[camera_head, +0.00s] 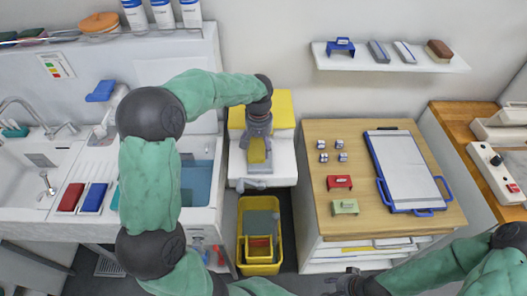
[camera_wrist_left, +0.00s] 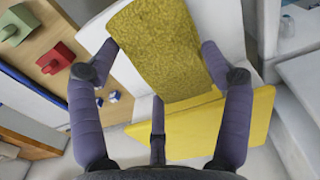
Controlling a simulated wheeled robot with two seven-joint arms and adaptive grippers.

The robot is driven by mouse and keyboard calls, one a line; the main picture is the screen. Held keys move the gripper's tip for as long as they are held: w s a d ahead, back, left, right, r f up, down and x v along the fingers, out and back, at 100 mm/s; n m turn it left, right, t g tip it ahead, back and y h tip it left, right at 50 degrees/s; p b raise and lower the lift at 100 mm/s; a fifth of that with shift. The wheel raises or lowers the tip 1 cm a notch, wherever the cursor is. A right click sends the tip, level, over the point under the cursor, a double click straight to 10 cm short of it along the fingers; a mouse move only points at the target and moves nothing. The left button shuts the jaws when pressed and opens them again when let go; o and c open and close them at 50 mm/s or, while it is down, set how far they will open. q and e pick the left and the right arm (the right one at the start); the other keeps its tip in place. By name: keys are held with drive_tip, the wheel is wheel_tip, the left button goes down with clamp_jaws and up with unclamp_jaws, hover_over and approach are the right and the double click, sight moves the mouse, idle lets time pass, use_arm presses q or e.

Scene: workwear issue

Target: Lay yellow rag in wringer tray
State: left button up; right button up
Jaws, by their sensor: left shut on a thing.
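My left gripper (camera_head: 258,163) is shut on the yellow rag (camera_head: 257,149) and points down over the white stand in the middle. In the left wrist view the rag (camera_wrist_left: 160,50) spans between the two fingers, flat and textured. A yellow bucket (camera_head: 244,252) stands on the floor in front of the stand, with a grey panel (camera_head: 262,222) and a smaller yellow part with red inside it. I cannot tell which part is the wringer tray. The rag is apart from the bucket. My right gripper (camera_head: 345,284) is at the bottom edge, its fingers unclear.
A wooden-topped cabinet (camera_head: 317,230) with a clipboard (camera_head: 407,172) stands right. A sink unit with a blue basin (camera_head: 197,182) stands left.

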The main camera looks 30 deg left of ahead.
sight(263, 145)
use_arm(q)
drive_tip(key=w+f, duration=0.2)
drive_tip(key=f, duration=0.1)
drive_tip(key=w+f, duration=0.1)
drive_tip(key=f, duration=0.1)
drive_tip(key=shift+w+a+b, duration=0.35)
drive_tip(key=shift+w+a, duration=0.05)
drive_tip(key=shift+f, duration=1.5)
drive_tip(key=shift+f+b, duration=0.2)
drive_tip(key=shift+b, duration=0.2)
drive_tip(key=shift+s+d+f, duration=0.1)
drive_tip(key=shift+s+f, duration=0.1)
drive_tip(key=shift+f, duration=0.15)
drive_tip(key=o, duration=1)
drive_tip(key=shift+f, duration=0.1)
drive_tip(key=shift+o, duration=0.5)
drive_tip(key=shift+f, duration=0.1)
drive_tip(key=shift+w+r, duration=0.1)
drive_tip(key=shift+r, duration=0.45)
wheel_tip(263, 145, up, 12)
drive_tip(key=shift+w+r+p, duration=0.1)
drive_tip(key=shift+r+p, duration=0.15)
drive_tip(key=shift+p, duration=1)
